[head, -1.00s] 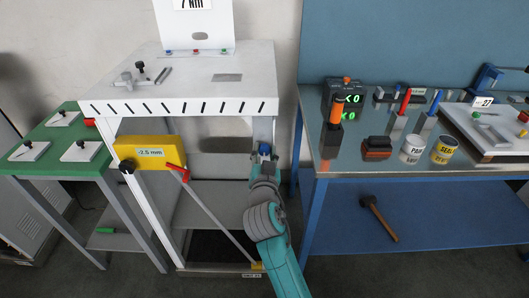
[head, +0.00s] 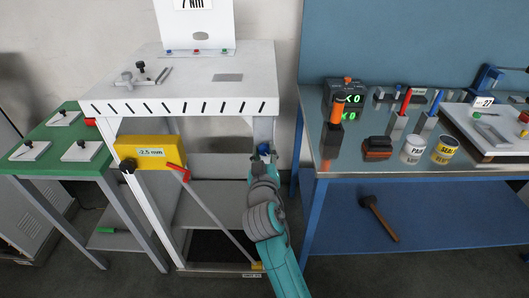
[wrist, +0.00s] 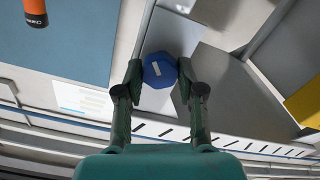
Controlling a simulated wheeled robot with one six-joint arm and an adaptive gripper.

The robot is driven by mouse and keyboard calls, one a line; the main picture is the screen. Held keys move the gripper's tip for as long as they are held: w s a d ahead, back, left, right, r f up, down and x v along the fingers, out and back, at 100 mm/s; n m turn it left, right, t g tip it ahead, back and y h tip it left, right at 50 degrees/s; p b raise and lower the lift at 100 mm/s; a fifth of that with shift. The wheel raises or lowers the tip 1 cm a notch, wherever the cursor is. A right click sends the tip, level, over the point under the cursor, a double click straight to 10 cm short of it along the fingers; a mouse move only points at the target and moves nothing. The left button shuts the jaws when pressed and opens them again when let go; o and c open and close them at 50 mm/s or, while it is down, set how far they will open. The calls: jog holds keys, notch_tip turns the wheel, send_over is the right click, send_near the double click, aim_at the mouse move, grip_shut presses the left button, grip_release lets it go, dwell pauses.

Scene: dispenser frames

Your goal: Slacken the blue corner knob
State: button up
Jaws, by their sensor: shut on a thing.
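The blue corner knob (head: 263,148) is on the right front leg of the white frame, just under its top. In the wrist view the knob (wrist: 163,75) is a faceted blue head with a short white mark on its face. My gripper (wrist: 160,69) has one finger on each side of the knob and is shut on it. In the head view my gripper (head: 264,157) reaches up to the knob from below and hides part of it.
A yellow box marked -2.5 mm (head: 150,153) with a red lever (head: 178,172) hangs on the frame's left side. A blue-legged bench (head: 345,166) with tools and cans stands close on the right. A green table (head: 60,150) is at the left.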

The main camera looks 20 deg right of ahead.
jog(key=n, duration=0.6)
jog(key=shift+a+f, duration=0.1)
jog(key=n, duration=0.6)
jog(key=shift+f, duration=0.1)
jog(key=shift+n, duration=0.3)
jog(key=o, duration=1.1)
jog(key=shift+o, duration=0.2)
jog(key=v, duration=1.2)
